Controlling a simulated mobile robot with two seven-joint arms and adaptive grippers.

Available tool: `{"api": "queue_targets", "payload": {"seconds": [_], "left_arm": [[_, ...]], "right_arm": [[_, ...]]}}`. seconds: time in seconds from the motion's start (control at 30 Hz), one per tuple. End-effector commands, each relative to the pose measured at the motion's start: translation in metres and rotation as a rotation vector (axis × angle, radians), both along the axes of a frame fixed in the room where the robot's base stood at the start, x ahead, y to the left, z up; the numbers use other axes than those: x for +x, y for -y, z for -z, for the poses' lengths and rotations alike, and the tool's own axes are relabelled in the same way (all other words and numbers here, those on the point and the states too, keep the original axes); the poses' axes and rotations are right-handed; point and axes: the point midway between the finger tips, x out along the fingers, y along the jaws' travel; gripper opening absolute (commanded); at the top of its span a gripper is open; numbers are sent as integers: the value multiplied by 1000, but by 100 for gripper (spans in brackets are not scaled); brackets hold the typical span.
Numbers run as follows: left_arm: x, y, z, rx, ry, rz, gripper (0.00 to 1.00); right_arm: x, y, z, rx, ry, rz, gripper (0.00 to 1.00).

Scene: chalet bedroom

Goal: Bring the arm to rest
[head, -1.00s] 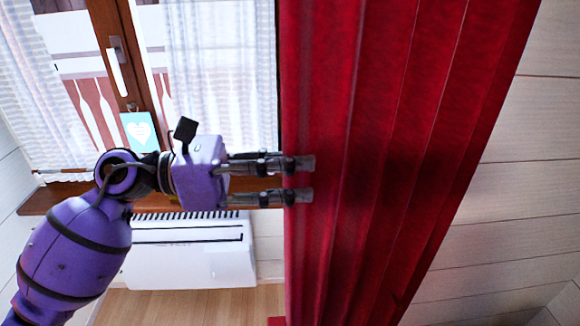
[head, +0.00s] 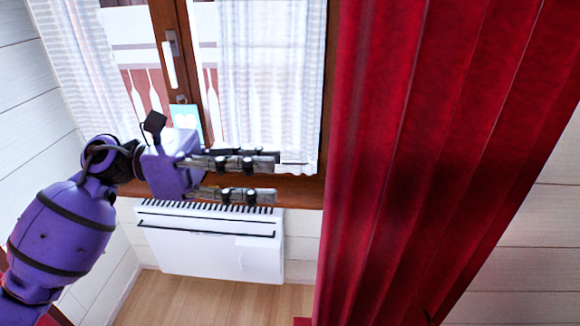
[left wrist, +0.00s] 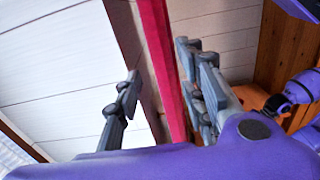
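My left arm, purple with dark bands, comes in from the left in the head view. Its left gripper (head: 274,177) is open, with a clear gap between the two grey fingers and nothing held. The fingertips point right, with the window sill and wall behind them. They end a little left of the red curtain (head: 420,160) in the picture. In the left wrist view the fingers stand apart, and a narrow red strip of curtain (left wrist: 160,60) shows between them, seemingly beyond the fingertips.
A window with a wooden frame (head: 185,60) and white lace curtains (head: 270,70) is behind the gripper. A white heater (head: 210,250) hangs below the sill, above the wooden floor (head: 220,302). The red curtain fills much of the right side.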

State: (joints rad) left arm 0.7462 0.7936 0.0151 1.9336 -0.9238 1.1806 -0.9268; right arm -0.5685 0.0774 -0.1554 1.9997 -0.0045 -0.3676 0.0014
Motion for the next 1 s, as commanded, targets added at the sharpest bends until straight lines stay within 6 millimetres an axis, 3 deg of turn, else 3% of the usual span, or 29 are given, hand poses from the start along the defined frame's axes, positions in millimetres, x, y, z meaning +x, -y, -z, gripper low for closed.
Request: {"api": "queue_targets", "payload": {"seconds": [0.47, 0.57, 0.73, 0.8, 0.9, 0.97, 1.0], "left_arm": [[0, -9, 0, -1, -8, -1, 38], [10, -9, -10, -41, -69, -39, 38], [44, -14, -58, -291, -329, -139, 38], [62, -23, -65, -441, -509, -178, 38], [89, -45, -48, -670, -814, -239, 38], [105, -64, -21, -820, -1027, -284, 38], [113, -77, 2, -916, -1159, -313, 38]], "right_arm": [[0, 0, 0, 0, 1, 0, 40], [0, 0, 0, 1, 1, 1, 40], [0, -1, 0, 3, -1, 2, 40], [1, -1, -1, 4, -3, 2, 40], [1, -2, -3, 7, -6, 3, 40], [1, -3, -5, 10, -9, 2, 40], [1, -4, -5, 12, -10, 2, 40]]}}
